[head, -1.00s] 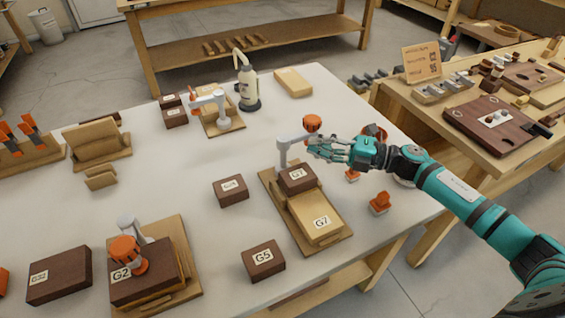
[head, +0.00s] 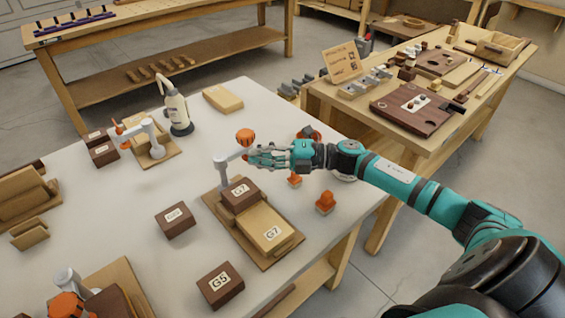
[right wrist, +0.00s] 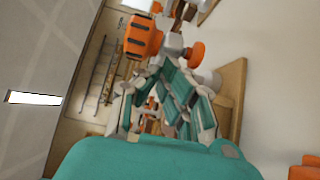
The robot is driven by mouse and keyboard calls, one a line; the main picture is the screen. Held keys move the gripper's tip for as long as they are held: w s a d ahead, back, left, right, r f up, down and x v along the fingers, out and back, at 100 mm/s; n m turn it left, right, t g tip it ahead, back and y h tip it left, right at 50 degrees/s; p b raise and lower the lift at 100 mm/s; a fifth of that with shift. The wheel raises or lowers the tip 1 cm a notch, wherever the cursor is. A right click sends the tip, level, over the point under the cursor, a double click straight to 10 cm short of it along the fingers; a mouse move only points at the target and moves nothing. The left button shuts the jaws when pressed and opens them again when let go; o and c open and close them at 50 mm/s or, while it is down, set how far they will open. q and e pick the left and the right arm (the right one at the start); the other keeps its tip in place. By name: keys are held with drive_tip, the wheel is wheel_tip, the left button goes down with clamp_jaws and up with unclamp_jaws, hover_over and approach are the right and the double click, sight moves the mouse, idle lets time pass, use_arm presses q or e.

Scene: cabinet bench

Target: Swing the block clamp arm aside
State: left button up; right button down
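The block clamp stands on a wooden base (head: 283,252) with a dark block marked G7 (head: 240,193) and a light block marked G7 (head: 270,232). Its grey clamp arm (head: 232,158) rises behind the dark block and reaches right, away from above the blocks, to an orange knob (head: 245,136). My right gripper (head: 250,157) is at the arm's outer end, just below the knob. In the right wrist view the orange knob (right wrist: 145,36) is just beyond the converging fingertips (right wrist: 163,68). Whether they grip the arm is unclear. My left gripper is out of view.
Loose dark blocks (head: 175,220) and one marked G5 (head: 220,285) lie left and in front of the base. Orange-topped pieces (head: 325,202) stand to the right. A side bench (head: 395,145) is at right.

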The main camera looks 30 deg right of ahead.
drive_tip(key=v, duration=1.1)
drive_tip(key=shift+s, duration=0.3)
drive_tip(key=shift+f, duration=0.1)
